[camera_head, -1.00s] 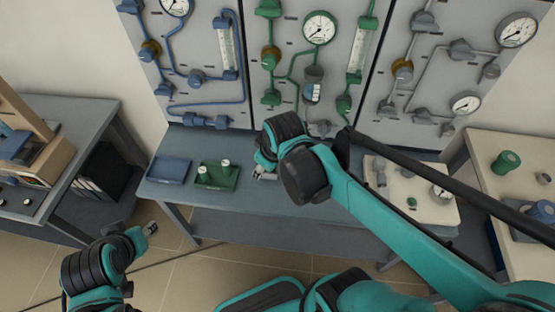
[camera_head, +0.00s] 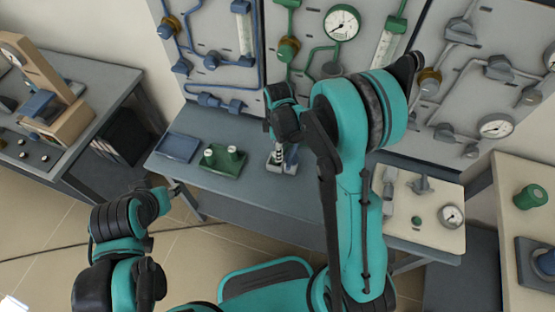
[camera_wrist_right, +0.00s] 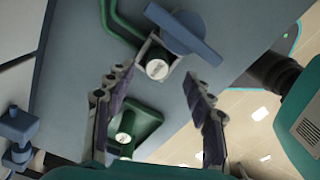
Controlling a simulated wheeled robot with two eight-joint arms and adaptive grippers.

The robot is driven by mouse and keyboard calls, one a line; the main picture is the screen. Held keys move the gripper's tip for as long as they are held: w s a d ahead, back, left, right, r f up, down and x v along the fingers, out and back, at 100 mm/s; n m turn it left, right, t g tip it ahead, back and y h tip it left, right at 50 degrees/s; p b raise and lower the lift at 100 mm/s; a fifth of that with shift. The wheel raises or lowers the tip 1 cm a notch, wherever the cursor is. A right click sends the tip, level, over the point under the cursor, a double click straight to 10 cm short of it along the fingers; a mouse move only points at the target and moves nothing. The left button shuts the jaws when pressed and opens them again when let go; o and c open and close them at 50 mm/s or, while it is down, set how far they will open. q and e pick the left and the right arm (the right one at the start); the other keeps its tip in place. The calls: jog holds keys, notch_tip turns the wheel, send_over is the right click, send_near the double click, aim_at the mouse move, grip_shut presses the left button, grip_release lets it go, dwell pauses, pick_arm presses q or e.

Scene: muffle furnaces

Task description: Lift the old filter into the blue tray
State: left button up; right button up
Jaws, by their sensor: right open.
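The blue tray (camera_head: 180,147) lies empty on the bench at the left in the head view. In the right wrist view a cylinder with a pale round top (camera_wrist_right: 157,69), apparently the old filter, stands in a grey holder (camera_wrist_right: 149,48) with a blue part (camera_wrist_right: 185,34) over its side. My right gripper (camera_wrist_right: 158,74) is open, its two fingers apart on either side of this cylinder in the picture; contact is not visible. In the head view the holder (camera_head: 281,160) is partly hidden under the right gripper. My left gripper (camera_head: 169,189) is low, in front of the bench, its fingers too small to judge.
A green tray (camera_head: 223,172) with two pale-topped cylinders stands between the blue tray and the holder; it also shows in the wrist view (camera_wrist_right: 143,125). Piped panels with gauges (camera_head: 342,22) rise behind. A cream board (camera_head: 432,232) with fittings lies right.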

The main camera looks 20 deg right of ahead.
jog(key=f+b, duration=0.1)
jog(key=f, duration=0.1)
jog(key=f+b, duration=0.1)
jog(key=f, duration=0.2)
jog(key=shift+w+a+f, duration=0.1)
jog(key=shift+w+a, duration=0.1)
grip_shut()
